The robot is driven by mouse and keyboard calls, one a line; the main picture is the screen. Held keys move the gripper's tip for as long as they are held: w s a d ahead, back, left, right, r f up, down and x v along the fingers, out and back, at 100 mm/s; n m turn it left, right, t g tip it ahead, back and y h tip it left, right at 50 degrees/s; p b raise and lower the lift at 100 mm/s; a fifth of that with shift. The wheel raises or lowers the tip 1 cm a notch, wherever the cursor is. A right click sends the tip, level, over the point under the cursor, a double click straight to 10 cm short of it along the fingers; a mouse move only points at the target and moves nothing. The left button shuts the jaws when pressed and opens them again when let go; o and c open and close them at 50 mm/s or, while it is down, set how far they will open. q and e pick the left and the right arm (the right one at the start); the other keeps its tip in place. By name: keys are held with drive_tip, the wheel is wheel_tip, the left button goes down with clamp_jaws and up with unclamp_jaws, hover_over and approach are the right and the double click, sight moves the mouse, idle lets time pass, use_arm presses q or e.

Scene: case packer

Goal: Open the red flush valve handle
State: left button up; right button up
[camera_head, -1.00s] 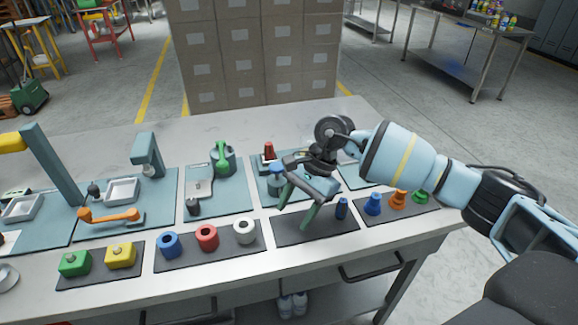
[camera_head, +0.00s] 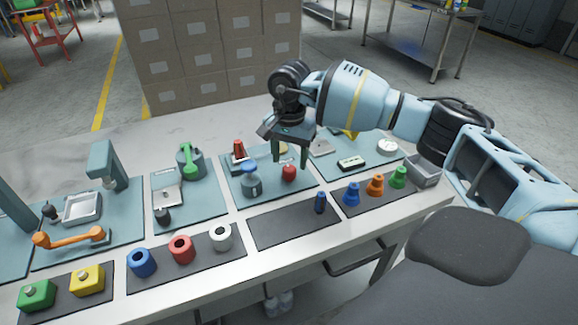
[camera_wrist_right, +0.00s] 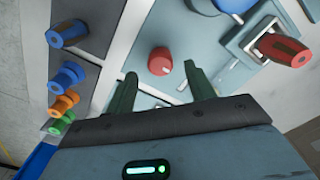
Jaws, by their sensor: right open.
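Two red parts stand on the same teal board (camera_head: 228,183). One is a tapered red handle (camera_head: 238,150) on a pale square base at the back left; it shows in the right wrist view (camera_wrist_right: 283,50) at the upper right. The other is a round red knob (camera_head: 289,173) with a white mark, nearer the front right; it shows in the right wrist view (camera_wrist_right: 160,62) too. My right gripper (camera_head: 290,155) is open and empty, pointing down, with its fingers above and behind the round knob and right of the tapered handle. My left gripper is out of view.
A blue-topped bottle-like part (camera_head: 252,182) stands left of the round knob. A dark mat (camera_head: 290,225) in front holds a small blue peg (camera_head: 320,203). Blue, orange and green knobs (camera_head: 376,186) stand to the right, near a grey bin (camera_head: 424,170).

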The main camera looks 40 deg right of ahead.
sight(290, 168)
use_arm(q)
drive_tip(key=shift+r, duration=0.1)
use_arm(e)
drive_tip(key=shift+f, duration=1.8)
drive_tip(key=c, duration=1)
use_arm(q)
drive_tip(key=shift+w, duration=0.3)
